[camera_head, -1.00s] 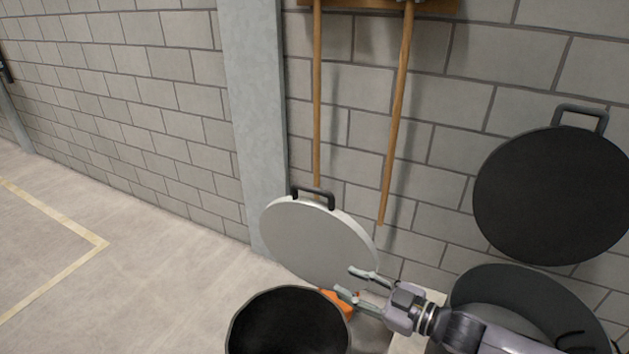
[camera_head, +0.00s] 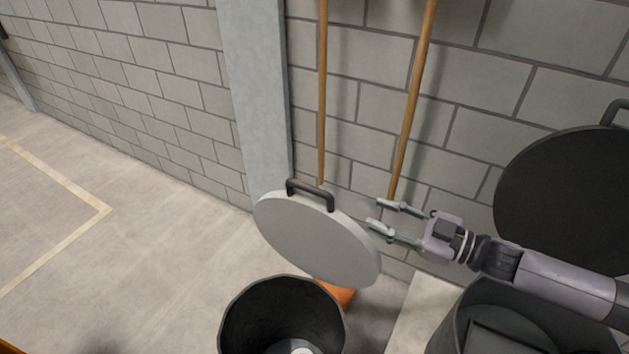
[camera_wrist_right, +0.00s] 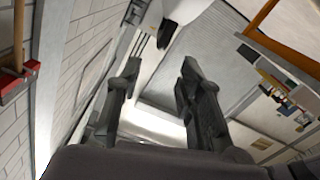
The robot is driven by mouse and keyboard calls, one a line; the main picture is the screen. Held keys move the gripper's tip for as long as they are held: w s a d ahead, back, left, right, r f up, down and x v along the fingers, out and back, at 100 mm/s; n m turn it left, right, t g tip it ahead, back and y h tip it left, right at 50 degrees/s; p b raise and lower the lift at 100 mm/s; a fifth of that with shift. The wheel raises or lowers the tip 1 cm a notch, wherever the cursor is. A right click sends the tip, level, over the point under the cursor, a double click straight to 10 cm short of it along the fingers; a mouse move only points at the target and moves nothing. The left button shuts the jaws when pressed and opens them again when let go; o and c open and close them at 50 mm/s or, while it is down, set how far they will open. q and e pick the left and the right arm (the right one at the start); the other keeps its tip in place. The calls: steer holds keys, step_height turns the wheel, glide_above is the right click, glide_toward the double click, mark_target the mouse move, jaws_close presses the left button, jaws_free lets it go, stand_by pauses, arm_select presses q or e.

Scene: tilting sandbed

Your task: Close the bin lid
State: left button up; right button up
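A dark round bin (camera_head: 236,330) stands open at the bottom middle of the head view, with something pale at its bottom. Its light grey round lid (camera_head: 310,240) is raised and tilted behind the bin, with a dark handle (camera_head: 311,190) at its top edge. My right gripper (camera_head: 377,214) is just right of the lid, near its upper right edge. Its two fingers are apart with nothing between them. It also shows empty in the right wrist view (camera_wrist_right: 150,75). My left gripper is not in view.
A second dark bin (camera_head: 450,325) with a raised black lid (camera_head: 565,200) stands at the right, by my right arm. An orange object (camera_head: 338,292) lies behind the first bin. Wooden poles (camera_head: 411,100) hang on the block wall. The floor at left is clear.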

mark_target(324, 195)
steer(key=p+x, duration=0.1)
steer(key=x, duration=1.5)
steer(key=shift+s+a+r, duration=0.15)
steer(key=shift+s, duration=0.05)
steer(key=shift+c, duration=0.4)
jaws_close()
